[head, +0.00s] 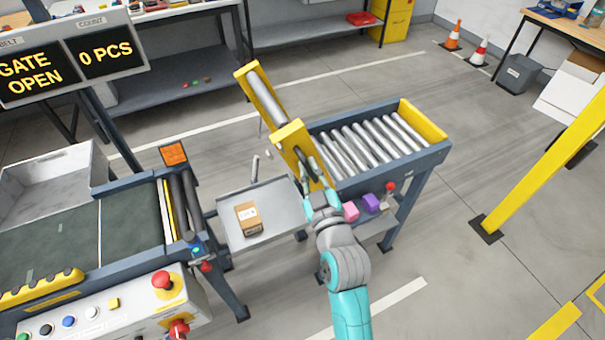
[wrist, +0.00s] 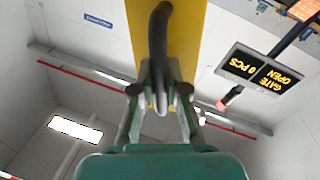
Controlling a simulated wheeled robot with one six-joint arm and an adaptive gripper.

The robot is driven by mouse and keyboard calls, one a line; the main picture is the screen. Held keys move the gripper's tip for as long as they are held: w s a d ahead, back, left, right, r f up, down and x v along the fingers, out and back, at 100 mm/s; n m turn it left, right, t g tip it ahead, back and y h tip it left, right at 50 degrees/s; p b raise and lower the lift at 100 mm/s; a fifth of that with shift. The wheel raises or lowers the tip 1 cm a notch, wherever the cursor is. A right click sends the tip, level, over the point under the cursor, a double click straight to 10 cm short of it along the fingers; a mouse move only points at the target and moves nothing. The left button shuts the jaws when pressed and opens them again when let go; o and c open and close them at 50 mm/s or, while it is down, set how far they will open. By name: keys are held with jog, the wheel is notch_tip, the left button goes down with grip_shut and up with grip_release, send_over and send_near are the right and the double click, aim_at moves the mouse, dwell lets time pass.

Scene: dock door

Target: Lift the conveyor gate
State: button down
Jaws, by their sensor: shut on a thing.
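The yellow conveyor gate (head: 287,137), with a grey roller along it, stands tilted up steeply at the near left end of the roller conveyor (head: 375,145). In the wrist view its yellow underside or face (wrist: 188,40) fills the top middle, with a dark curved handle (wrist: 160,45) on it. My gripper (head: 311,178) is at the gate's lower right side in the head view. In the wrist view my gripper (wrist: 160,105) has its fingers closed around the lower end of the handle. The sign (head: 75,57) reads "GATE OPEN" and "0 PCS".
A brown box (head: 248,219) lies on a grey tray (head: 275,204) between the belt conveyor (head: 70,238) and the roller conveyor. Pink (head: 351,210) and purple (head: 371,203) blocks sit on a ledge below the rollers. A yellow post (head: 540,160) stands at right.

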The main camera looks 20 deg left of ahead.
jog(key=shift+f, duration=0.15)
jog(key=c, duration=1.2)
grip_release()
jog(key=v, duration=1.2)
